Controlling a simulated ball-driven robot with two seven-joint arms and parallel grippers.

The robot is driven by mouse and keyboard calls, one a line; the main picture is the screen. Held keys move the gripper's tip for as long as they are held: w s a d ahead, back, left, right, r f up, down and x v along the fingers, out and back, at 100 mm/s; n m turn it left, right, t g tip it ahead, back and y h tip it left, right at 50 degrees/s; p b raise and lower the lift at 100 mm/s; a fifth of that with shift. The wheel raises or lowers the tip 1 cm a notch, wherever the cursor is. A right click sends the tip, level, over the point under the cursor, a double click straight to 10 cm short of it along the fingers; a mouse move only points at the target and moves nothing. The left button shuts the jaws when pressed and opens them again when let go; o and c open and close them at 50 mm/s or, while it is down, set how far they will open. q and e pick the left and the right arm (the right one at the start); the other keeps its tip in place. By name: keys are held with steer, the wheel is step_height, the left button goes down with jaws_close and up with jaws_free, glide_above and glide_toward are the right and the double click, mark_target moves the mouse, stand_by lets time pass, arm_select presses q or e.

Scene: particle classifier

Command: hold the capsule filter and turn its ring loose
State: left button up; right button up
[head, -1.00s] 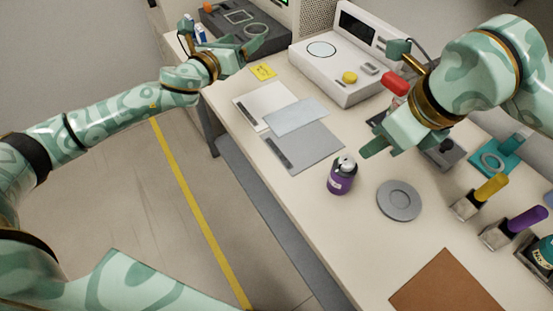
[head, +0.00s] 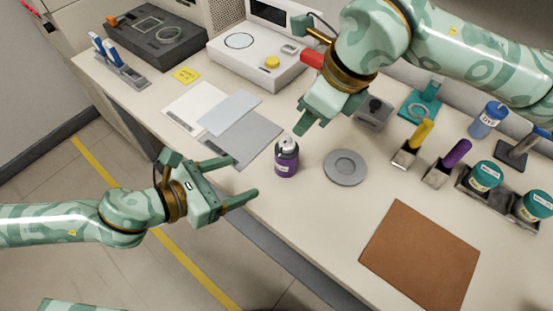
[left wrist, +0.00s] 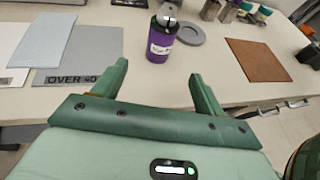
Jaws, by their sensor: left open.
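The purple capsule filter (head: 286,163) stands upright on the table near the front edge, with a dark and grey upper part and a pale label. It also shows in the left wrist view (left wrist: 161,46), beyond the fingertips. A separate ring around it is too small to tell. My left gripper (head: 243,178) is open and empty, just off the front edge, left of the filter and pointing towards it. Its two fingers show apart in the left wrist view (left wrist: 159,70). My right gripper (head: 326,118) hangs above and behind the filter, apart from it; its finger gap is not clear.
A grey round disc (head: 346,167) lies right of the filter, and a brown mat (head: 421,252) is further right. Flat sheets (head: 250,141) lie to the left. A white instrument (head: 255,62), brushes and jars stand further back. The table between my left gripper and the filter is clear.

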mark_target(287, 160)
arm_select(q)
steer(key=x, duration=1.4)
steer(key=shift+w+d+f, duration=0.15)
steer(key=shift+d+f, duration=0.05)
steer(key=shift+c, duration=0.3)
steer(key=c, duration=1.5)
